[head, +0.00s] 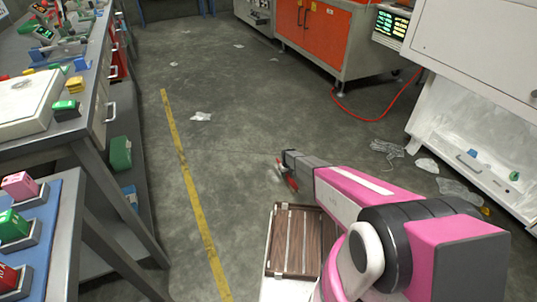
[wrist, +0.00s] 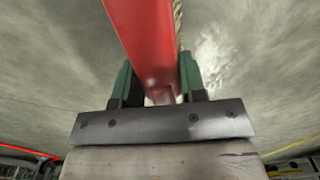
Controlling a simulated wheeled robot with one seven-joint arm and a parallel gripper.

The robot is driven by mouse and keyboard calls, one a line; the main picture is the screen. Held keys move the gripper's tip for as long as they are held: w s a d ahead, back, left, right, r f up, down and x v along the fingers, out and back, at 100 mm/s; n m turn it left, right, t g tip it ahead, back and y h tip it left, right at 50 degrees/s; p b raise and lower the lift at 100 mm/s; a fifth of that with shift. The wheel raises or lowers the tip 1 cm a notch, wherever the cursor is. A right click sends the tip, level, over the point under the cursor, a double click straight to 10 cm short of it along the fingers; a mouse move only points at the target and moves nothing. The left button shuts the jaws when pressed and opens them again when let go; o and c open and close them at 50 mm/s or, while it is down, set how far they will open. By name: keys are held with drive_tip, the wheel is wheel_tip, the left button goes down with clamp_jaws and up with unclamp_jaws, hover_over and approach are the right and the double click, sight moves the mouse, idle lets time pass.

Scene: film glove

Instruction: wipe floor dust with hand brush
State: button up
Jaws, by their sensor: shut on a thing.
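My gripper (wrist: 158,78) is shut on the red handle of the hand brush (wrist: 145,35), with a green finger on each side. The brush points away from the jaws, and a thin strip of tan bristles shows along its right side. In the head view my arm reaches forward over the floor, and a small red part of the brush (head: 291,183) shows below the gripper (head: 283,168). I cannot tell whether the bristles touch the floor. The grey concrete floor (head: 245,120) is mottled, and no distinct dust patch can be made out.
A crumpled white scrap (head: 201,117) lies on the floor beside the yellow line (head: 185,170). Clear plastic litter (head: 458,192) lies right. Workbenches stand left, an orange cabinet (head: 312,35) behind, with a red hose (head: 375,118). The middle floor is open.

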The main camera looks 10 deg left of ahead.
drive_tip(key=shift+s+d, duration=0.25)
drive_tip(key=shift+s, duration=0.15)
drive_tip(key=shift+s+d+r, duration=0.1)
drive_tip(key=shift+s, duration=0.1)
wheel_tip(320, 180, up, 7)
drive_tip(key=shift+r, duration=0.1)
drive_tip(key=shift+w+r, duration=0.1)
drive_tip(key=shift+r, duration=0.3)
